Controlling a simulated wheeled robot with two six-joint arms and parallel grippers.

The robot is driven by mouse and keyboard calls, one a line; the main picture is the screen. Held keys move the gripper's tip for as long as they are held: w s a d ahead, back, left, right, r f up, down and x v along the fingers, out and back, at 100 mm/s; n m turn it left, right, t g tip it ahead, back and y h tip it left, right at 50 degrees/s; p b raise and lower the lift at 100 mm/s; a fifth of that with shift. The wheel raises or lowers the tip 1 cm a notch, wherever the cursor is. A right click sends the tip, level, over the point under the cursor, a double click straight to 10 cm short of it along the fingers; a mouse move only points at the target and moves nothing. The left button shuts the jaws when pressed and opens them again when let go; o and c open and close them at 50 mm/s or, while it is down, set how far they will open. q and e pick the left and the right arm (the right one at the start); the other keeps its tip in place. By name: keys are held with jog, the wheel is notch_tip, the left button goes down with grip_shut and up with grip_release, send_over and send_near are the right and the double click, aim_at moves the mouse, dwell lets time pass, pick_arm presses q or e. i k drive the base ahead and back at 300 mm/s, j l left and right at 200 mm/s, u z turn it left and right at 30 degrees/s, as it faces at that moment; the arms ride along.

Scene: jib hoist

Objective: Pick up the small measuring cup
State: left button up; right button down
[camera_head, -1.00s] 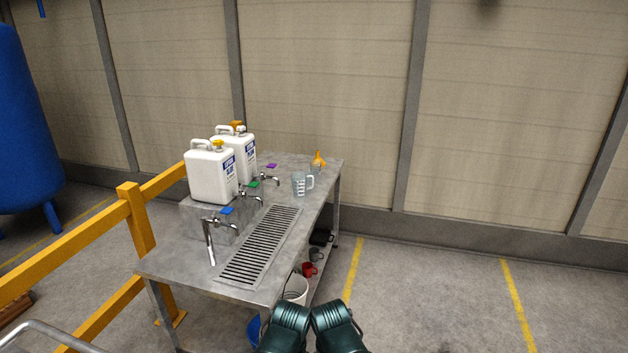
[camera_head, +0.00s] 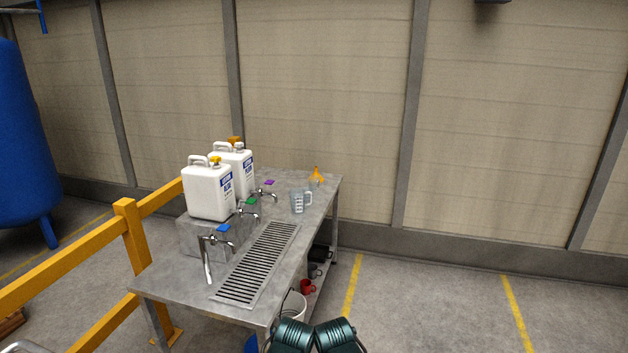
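A clear measuring cup (camera_head: 298,202) with a handle and printed marks stands upright on the metal table (camera_head: 180,274), past the far end of the drain grate. It is the only measuring cup I can make out, and its size is hard to judge. An orange funnel (camera_head: 317,177) stands behind it near the table's far right corner; whether a clear vessel is under the funnel is too small to tell.
Two white jugs (camera_head: 208,192) stand at the table's left, with several taps (camera_head: 216,241) facing the drain grate (camera_head: 259,262). A red mug (camera_head: 307,287) and a white bucket (camera_head: 293,306) are lower down. A yellow rail (camera_head: 60,272) runs along the left. Floor at right is clear.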

aim_at(307, 188)
jog(key=i+l+z, duration=0.4)
jog(key=i, duration=0.25)
jog(key=i+z, duration=0.4)
jog(key=i, duration=0.25)
jog(key=i+u, duration=0.1)
jog(key=i, duration=0.5)
jog(key=i+l+u, duration=0.15)
jog(key=i, duration=0.45)
jog(key=i+l+u, duration=0.1)
jog(key=i+l, duration=0.15)
jog(key=i, duration=0.35)
jog(key=i+l+u, duration=0.7)
jog(key=i, duration=0.2)
jog(key=i+j, duration=0.05)
jog(key=j, duration=0.05)
